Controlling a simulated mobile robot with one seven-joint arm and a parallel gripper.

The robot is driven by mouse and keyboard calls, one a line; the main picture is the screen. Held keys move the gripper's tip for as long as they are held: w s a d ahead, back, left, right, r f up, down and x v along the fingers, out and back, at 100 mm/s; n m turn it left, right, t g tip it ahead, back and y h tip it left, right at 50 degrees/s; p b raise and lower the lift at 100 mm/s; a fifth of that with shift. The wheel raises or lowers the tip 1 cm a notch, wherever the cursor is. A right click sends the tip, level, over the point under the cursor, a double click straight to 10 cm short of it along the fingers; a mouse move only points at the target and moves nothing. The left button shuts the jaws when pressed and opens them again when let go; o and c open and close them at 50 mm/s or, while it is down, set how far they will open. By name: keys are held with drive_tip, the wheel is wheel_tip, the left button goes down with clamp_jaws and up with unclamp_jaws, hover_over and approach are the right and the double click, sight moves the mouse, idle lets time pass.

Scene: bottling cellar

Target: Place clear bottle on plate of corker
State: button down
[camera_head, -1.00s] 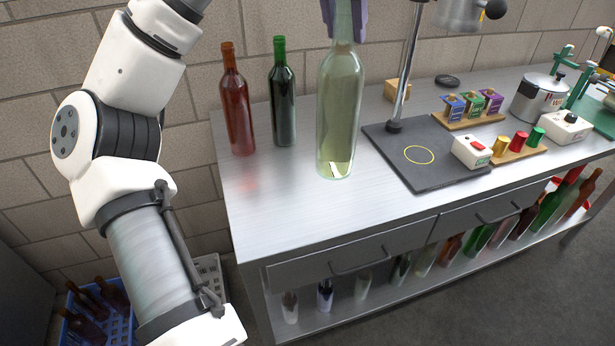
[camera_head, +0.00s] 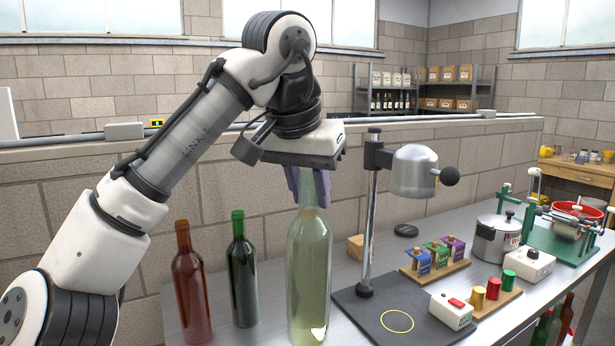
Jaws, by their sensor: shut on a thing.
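The clear bottle (camera_head: 310,265), pale and greenish, is upright in front of the wall. My gripper (camera_head: 308,188) is shut on its neck from above with purple fingers. The bottle's base is near the table top, left of a dark plate (camera_head: 366,318); I cannot tell whether it touches the table. That plate has a yellow ring (camera_head: 397,321) and a post with a silver head (camera_head: 414,170). A green-framed lever device (camera_head: 535,215) stands on a green base at the far right. I cannot tell for sure which of these is the corker.
A red-brown bottle (camera_head: 192,290) and a dark green bottle (camera_head: 242,275) stand left of the clear bottle. Right of the post are colored packets (camera_head: 437,255), small capsules (camera_head: 492,288), a white switch box (camera_head: 451,310) and a steel pot (camera_head: 496,238). The ringed spot is bare.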

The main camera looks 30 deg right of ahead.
sight(298, 240)
wheel_tip(298, 240, down, 15)
drive_tip(key=shift+f, duration=0.15)
idle(0.4)
drive_tip(key=shift+f, duration=0.2)
drive_tip(key=c, duration=1.1)
unclamp_jaws()
drive_tip(key=v, duration=1.2)
drive_tip(key=shift+b, duration=0.4)
drive_tip(key=shift+r, duration=0.15)
